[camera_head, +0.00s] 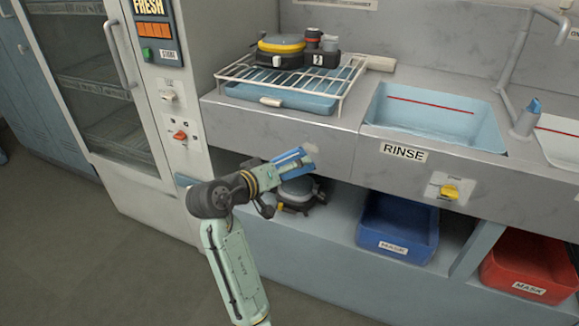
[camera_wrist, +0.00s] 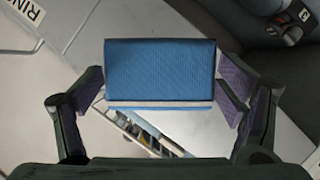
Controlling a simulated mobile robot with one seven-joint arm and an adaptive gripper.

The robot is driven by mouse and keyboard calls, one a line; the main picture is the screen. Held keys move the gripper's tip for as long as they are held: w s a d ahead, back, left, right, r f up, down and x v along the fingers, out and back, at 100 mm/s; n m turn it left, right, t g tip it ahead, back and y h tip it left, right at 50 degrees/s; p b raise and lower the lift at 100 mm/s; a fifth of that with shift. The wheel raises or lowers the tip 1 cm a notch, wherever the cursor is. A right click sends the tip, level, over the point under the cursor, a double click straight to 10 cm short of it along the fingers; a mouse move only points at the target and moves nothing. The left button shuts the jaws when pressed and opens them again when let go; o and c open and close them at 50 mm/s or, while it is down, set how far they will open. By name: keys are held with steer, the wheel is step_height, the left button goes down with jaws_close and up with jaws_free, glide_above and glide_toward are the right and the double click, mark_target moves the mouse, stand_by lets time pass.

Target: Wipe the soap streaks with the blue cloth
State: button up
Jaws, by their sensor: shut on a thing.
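The blue cloth (camera_wrist: 160,68) is a folded block with a pale lower edge, held between the two fingers of my gripper (camera_wrist: 163,92) in the wrist view. In the head view, the cloth (camera_head: 294,161) is at the end of my gripper (camera_head: 283,168), in front of the grey counter's front face, left of the RINSE label. Whether the cloth touches that face I cannot tell. A small pale patch shows just beyond the cloth; I cannot tell what it is. I cannot make out soap streaks for certain in either view.
A wire rack (camera_head: 345,75) with a breathing set (camera_head: 281,45) stands on the counter (camera_head: 330,130). A light blue basin (camera_head: 430,112) is to its right. A yellow knob (camera_head: 449,191) sticks out below. A blue bin (camera_head: 398,225) and red bin (camera_head: 528,265) sit on the lower shelf.

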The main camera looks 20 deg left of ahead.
mark_target(320, 152)
steer(key=shift+w+d, duration=0.15)
steer(key=shift+w, duration=2.45)
steer(key=shift+w+p, duration=0.3)
steer(key=shift+w, duration=0.7)
steer(key=shift+s+d+p, duration=0.15)
steer(key=shift+d+p, duration=0.3)
steer(key=shift+d, duration=1.55)
steer(key=shift+w+a+p, duration=0.2)
steer(key=shift+a, duration=0.85)
steer(key=shift+w+a+p, duration=0.15)
steer(key=shift+a, duration=0.9)
steer(key=shift+c, duration=0.5)
steer(key=shift+s+p, duration=0.5)
steer(key=shift+s, duration=2.5)
